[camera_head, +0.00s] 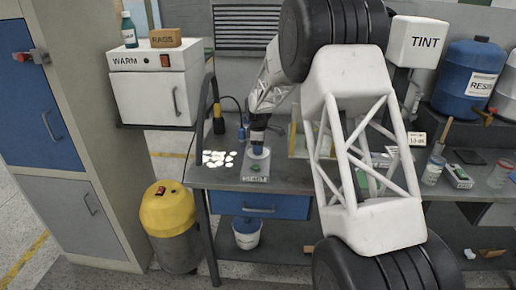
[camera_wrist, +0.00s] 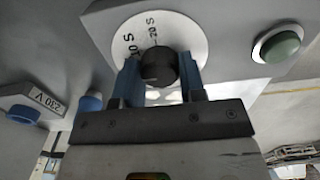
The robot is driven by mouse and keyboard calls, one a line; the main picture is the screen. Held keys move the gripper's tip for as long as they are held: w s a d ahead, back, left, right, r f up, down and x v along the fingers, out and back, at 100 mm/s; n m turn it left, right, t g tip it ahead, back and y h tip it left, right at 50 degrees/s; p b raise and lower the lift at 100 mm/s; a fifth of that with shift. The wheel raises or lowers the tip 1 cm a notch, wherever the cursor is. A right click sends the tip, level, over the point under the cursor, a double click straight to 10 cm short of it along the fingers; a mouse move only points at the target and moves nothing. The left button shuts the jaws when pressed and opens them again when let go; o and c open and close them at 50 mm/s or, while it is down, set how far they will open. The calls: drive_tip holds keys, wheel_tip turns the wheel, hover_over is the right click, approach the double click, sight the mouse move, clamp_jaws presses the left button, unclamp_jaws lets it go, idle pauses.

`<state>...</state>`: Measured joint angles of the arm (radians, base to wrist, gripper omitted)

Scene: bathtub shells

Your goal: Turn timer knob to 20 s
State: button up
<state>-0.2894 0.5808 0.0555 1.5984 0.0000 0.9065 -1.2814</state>
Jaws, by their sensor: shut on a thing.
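The black timer knob (camera_wrist: 158,66) sits in the middle of a white dial (camera_wrist: 187,33) in the wrist view. The dial carries the marks 10 S and 20 S, above and to the left of the knob. My gripper (camera_wrist: 160,74) is shut on the knob, with a blue finger on either side of it. I cannot clearly tell where the knob's pointer stands. In the head view my gripper (camera_head: 259,137) reaches down onto the grey timer box (camera_head: 256,176) on the bench; the knob is hidden there.
A green button (camera_wrist: 281,46) is beside the dial. A block marked 230 V (camera_wrist: 40,103) is at left in the wrist view. White shells (camera_head: 217,158) lie left of the timer box. A white WARM oven (camera_head: 155,85) stands farther left. My arm hides part of the bench.

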drive_tip(key=shift+m, duration=0.5)
drive_tip(key=m, duration=0.3)
drive_tip(key=shift+m, duration=0.4)
drive_tip(key=m, duration=1.3)
drive_tip(key=o, duration=0.9)
